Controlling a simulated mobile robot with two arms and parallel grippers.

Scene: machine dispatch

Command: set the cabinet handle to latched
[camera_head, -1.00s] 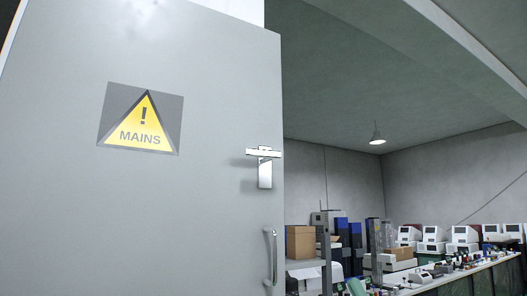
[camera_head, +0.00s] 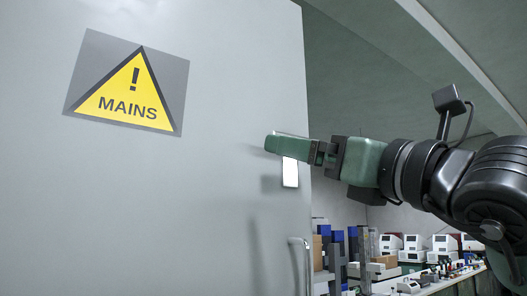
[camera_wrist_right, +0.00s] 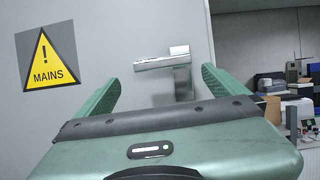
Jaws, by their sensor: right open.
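The cabinet door (camera_head: 200,200) is a large grey panel with a yellow MAINS warning label (camera_head: 130,84). The cabinet handle (camera_wrist_right: 165,62) is a silver lever on an upright plate. In the right wrist view its lever runs roughly level, pointing left from the plate. My right gripper (camera_head: 275,143) is in front of the handle in the head view and hides most of the lever; the lower plate shows below it. In the right wrist view the right gripper (camera_wrist_right: 158,85) is open, with the handle between its two green fingers. I cannot tell whether it touches. My left gripper is out of view.
A fixed silver pull bar (camera_head: 299,262) is on the door below the handle. To the right, beyond the door edge, a bench (camera_head: 440,280) holds several white machines (camera_head: 412,243), boxes and small items.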

